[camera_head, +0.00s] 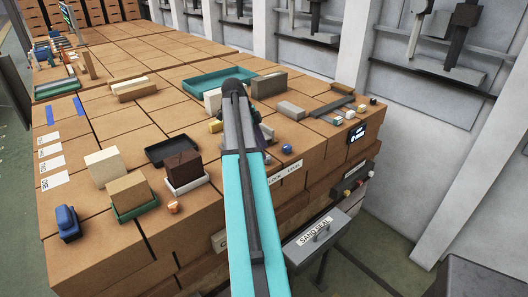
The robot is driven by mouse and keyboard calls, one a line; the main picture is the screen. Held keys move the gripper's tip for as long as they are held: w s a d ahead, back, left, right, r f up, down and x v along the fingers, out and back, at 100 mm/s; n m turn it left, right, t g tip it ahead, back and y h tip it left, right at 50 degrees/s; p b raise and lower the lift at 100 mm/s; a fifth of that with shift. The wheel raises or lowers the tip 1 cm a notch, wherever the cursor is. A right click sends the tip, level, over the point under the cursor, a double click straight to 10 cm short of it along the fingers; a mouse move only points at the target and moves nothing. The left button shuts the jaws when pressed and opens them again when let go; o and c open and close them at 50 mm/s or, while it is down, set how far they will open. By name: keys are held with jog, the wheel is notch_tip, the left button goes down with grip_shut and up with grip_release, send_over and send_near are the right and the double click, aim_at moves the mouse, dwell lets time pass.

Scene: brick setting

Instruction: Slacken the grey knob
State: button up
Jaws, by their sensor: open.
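On the right face of the brick block, below the top edge, a dark panel carries a row of small knobs.
Small cubes, a grey block (291,110) and a teal tray (205,84) lie on top.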

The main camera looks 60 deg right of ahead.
jog(key=shift+p+x, duration=0.5)
jog(key=shift+x, duration=1.15)
jog(key=c, duration=1)
